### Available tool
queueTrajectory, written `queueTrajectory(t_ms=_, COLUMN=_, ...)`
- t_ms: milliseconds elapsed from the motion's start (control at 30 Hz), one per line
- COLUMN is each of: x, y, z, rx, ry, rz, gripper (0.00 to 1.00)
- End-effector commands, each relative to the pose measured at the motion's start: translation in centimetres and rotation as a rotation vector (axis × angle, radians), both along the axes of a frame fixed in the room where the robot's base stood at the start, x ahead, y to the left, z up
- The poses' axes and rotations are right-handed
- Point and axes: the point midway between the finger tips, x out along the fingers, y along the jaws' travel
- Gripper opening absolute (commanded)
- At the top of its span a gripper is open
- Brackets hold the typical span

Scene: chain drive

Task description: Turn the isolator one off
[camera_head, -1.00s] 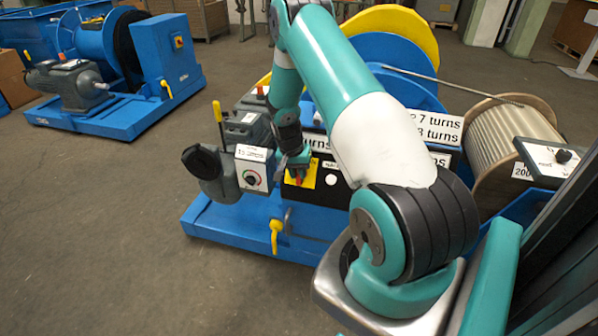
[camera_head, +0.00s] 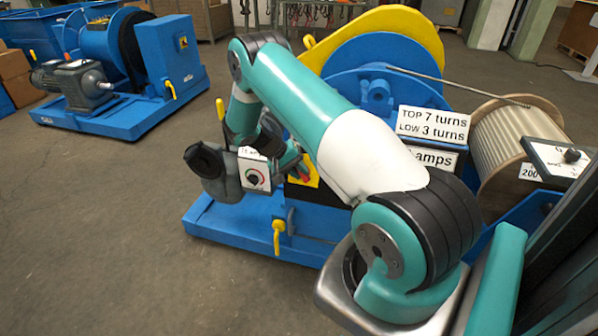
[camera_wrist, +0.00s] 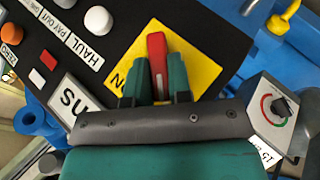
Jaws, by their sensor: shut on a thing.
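The isolator is a red handle on a yellow plate. In the wrist view the red handle (camera_wrist: 157,52) stands between my gripper's (camera_wrist: 156,75) two teal fingers, which are shut on it. The yellow plate (camera_wrist: 200,65) lies behind it, with part of the word "ON" showing by the left finger. The lower end of the handle is hidden by the gripper. In the head view a bit of the red handle (camera_head: 304,174) and of the yellow plate (camera_head: 312,181) shows beside my gripper; the forearm covers much of the panel.
A box with a dial (camera_head: 254,172) sits left of the plate; it also shows in the wrist view (camera_wrist: 270,110). A yellow-handled lever (camera_head: 220,112) stands at the panel's left. In the wrist view, white and orange buttons (camera_wrist: 98,19) lie upper left. Open floor lies left.

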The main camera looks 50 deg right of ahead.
Motion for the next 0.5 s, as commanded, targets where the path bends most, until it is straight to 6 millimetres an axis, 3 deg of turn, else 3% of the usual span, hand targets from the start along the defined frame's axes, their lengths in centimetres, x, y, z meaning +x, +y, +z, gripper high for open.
queueTrajectory(t_ms=433, x=0.00, y=-0.02, z=-0.04, rx=-0.004, ry=0.009, rz=0.006, gripper=0.00)
queueTrajectory(t_ms=467, x=0.00, y=-0.02, z=-0.04, rx=-0.004, ry=0.009, rz=0.006, gripper=0.21)
queueTrajectory(t_ms=500, x=0.00, y=-0.02, z=-0.04, rx=-0.004, ry=0.009, rz=0.006, gripper=0.31)
